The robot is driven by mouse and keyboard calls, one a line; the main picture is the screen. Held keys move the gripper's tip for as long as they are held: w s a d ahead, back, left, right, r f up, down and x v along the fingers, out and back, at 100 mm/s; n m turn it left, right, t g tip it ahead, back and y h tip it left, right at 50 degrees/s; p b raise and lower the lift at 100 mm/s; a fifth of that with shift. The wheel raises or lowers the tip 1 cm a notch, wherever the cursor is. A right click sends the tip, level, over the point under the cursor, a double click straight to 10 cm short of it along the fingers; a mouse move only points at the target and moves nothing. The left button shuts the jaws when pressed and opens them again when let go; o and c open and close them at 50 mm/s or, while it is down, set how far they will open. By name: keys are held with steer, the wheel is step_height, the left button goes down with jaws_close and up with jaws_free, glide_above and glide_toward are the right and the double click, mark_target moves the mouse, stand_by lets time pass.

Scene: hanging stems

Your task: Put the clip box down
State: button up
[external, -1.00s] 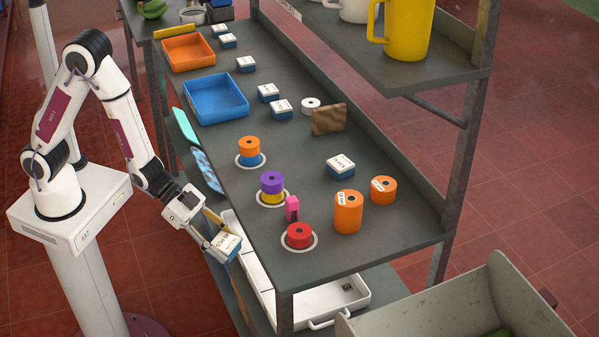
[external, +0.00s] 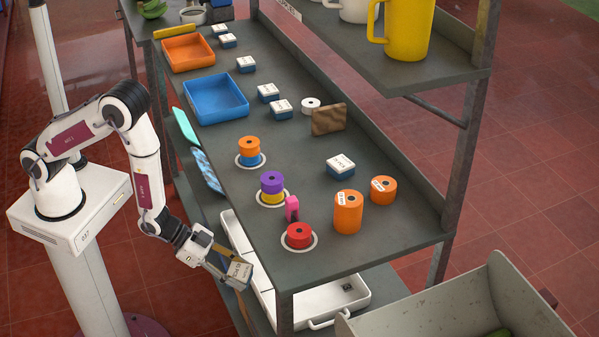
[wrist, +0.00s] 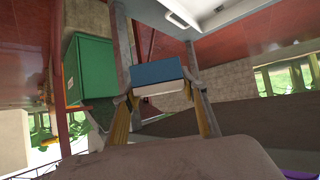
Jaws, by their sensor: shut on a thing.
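My gripper (external: 224,262) is shut on a small clip box (external: 239,272), which has a blue part and a pale labelled face. The box is held tilted in the air beside the table's left front edge, in front of the white tray on the lower shelf. In the wrist view the clip box (wrist: 158,75) sits between the two yellowish fingers (wrist: 160,105), its blue side toward the camera and a white strip below. Similar boxes (external: 340,166) stand on the grey table top (external: 300,105), one at the right and several toward the back.
A white tray (external: 345,296) lies on the lower shelf. Tape rolls (external: 348,212), stacked rolls on rings (external: 272,187), a pink item (external: 292,208), a brown block (external: 328,119) and blue (external: 214,98) and orange (external: 188,53) trays occupy the top. A grey bin (external: 455,315) stands front right.

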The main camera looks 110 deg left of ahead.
steer(key=w+a+f+n+g+y, duration=0.15)
steer(key=a+f+n+y, duration=0.25)
steer(key=a+f, duration=0.8)
steer(key=s+a+f+n+y, duration=0.1)
steer(key=s+a, duration=0.2)
steer(key=a, duration=0.8)
steer(key=s+a+f+n+g+y, duration=0.1)
steer(key=s+a, duration=0.3)
steer(key=a, duration=0.8)
steer(key=shift+a+f+n, duration=0.2)
steer(key=shift+f+n, duration=0.2)
steer(key=shift+n, duration=0.2)
steer(key=shift+g, duration=0.25)
steer(key=shift+f, duration=2.95)
steer(key=shift+f, duration=0.1)
steer(key=shift+f, duration=1.95)
